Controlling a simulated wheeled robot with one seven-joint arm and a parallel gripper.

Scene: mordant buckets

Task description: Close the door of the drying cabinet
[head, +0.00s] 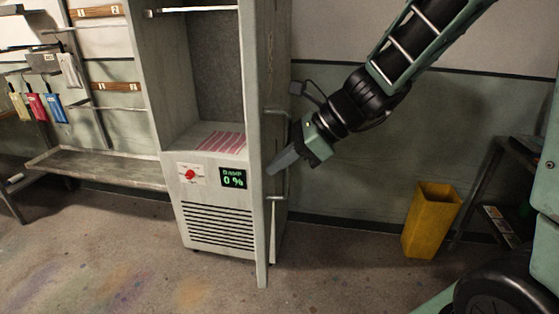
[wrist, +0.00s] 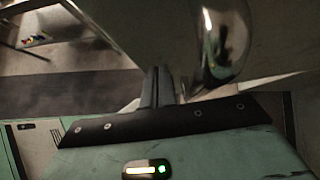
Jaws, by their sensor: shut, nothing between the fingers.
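The drying cabinet (head: 217,170) stands left of centre in the head view, with its inside showing. Its door (head: 262,235) is open, swung out towards the camera and seen almost edge-on. Metal handle parts (head: 277,111) stick out from the door's right side. My gripper (head: 274,168) is shut and empty, at the right side of the door between the upper and lower handle parts. I cannot tell whether the fingertips touch the door. In the wrist view the closed fingers (wrist: 158,88) point at a pale surface, with a shiny curved metal piece (wrist: 226,40) beside them.
Red-striped cloth (head: 221,141) lies inside the cabinet, above a red knob and a display reading "DAMP 0 %". A low bench (head: 100,165) and hanging coloured tags are at the left. A yellow bin (head: 432,220) stands at the right. The floor before the cabinet is clear.

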